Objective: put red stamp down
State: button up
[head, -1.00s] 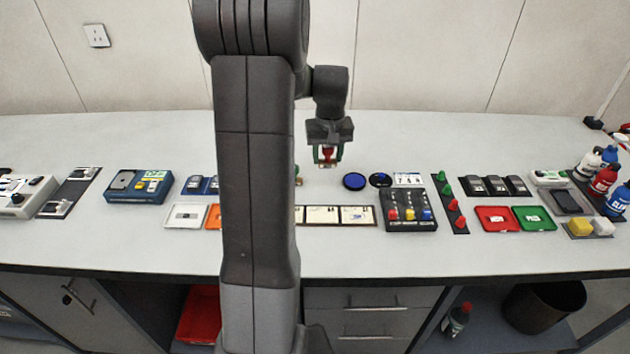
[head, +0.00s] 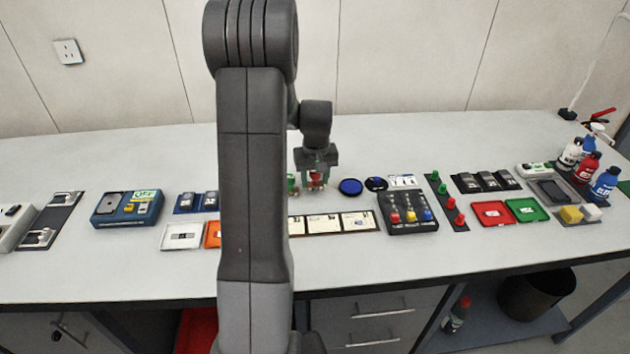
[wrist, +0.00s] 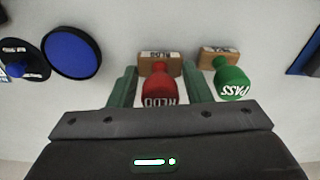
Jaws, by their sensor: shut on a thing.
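My gripper (head: 315,183) is low over the bench, behind the row of cards, and its fingers are shut on the red stamp (head: 316,179). In the wrist view the red stamp (wrist: 160,86) has a red handle and a wooden block, and it stands between the two green fingers. Its block looks to be at or very near the bench top; I cannot tell if it touches. A green stamp (wrist: 231,82) marked PASS stands just right of the right finger, and it shows left of my gripper in the head view (head: 292,184).
A blue ink pad (head: 351,187) and a round black-based item (head: 376,184) lie right of my gripper. A strip of cards (head: 335,223) lies in front. The bench behind is clear.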

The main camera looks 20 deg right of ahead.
jog(key=shift+f, duration=0.7)
jog(key=shift+f, duration=0.15)
jog(key=o, duration=0.5)
jog(key=r, duration=0.4)
jog(key=s+r, duration=0.1)
jog(key=r, duration=0.3)
jog(key=r+b, duration=0.1)
jog(key=r, duration=0.3)
jog(key=shift+s+a+r, duration=0.1)
jog(key=shift+s+r, duration=0.05)
jog(key=shift+s, duration=0.1)
